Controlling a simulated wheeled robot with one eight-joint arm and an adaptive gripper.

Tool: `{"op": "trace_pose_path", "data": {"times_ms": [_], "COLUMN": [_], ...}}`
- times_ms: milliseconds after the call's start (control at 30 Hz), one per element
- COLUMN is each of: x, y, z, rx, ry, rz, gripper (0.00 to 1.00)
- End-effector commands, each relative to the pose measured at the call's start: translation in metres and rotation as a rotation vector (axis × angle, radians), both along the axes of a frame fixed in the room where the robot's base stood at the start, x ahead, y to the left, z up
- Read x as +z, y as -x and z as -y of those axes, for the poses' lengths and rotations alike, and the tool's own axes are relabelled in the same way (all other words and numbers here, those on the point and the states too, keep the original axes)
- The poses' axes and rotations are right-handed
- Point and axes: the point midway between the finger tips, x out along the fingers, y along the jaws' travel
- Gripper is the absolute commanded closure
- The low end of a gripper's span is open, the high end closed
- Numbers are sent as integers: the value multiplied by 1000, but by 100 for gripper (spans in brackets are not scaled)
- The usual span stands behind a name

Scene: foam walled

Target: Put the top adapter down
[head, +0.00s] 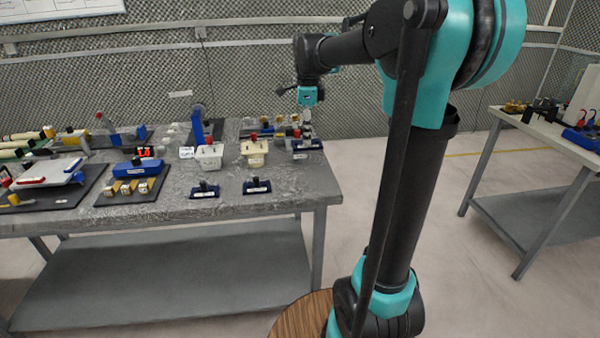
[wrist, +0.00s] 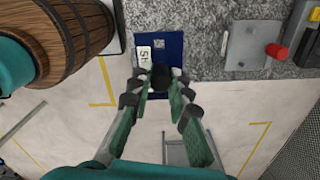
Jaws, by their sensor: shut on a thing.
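My gripper (head: 307,112) is over the right end of the grey-topped table (head: 225,200) in the head view. In the wrist view my gripper (wrist: 159,88) has its fingertips around a dark round knob (wrist: 160,77), which I take for the top adapter; its body is mostly hidden. Behind the knob is a blue base (wrist: 158,52) with a white label, near the table edge.
White (head: 209,155) and cream (head: 254,152) containers stand left of my gripper. Two small dark blue holders (head: 204,190) (head: 257,186) lie near the front edge. A grey plate (wrist: 243,45) with a red knob (wrist: 277,51) lies to the right in the wrist view.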

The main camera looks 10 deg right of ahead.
Motion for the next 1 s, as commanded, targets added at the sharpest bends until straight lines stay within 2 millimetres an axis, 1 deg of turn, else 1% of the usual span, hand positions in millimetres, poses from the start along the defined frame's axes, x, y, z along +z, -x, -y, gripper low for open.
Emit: {"op": "trace_pose_path", "data": {"times_ms": [33,200,300,400,633,833,900,1000], "x": [-13,-55,-77,-93,-111,-138,-142,-144], "y": [0,0,0,0,0,0,0,0], "z": [0,0,0,0,0,0,0,0], "rx": [0,0,0,0,0,0,0,0], "ry": [0,0,0,0,0,0,0,0], "rz": [0,0,0,0,0,0,0,0], "gripper": [100,100,100,100,100,100,100,100]}}
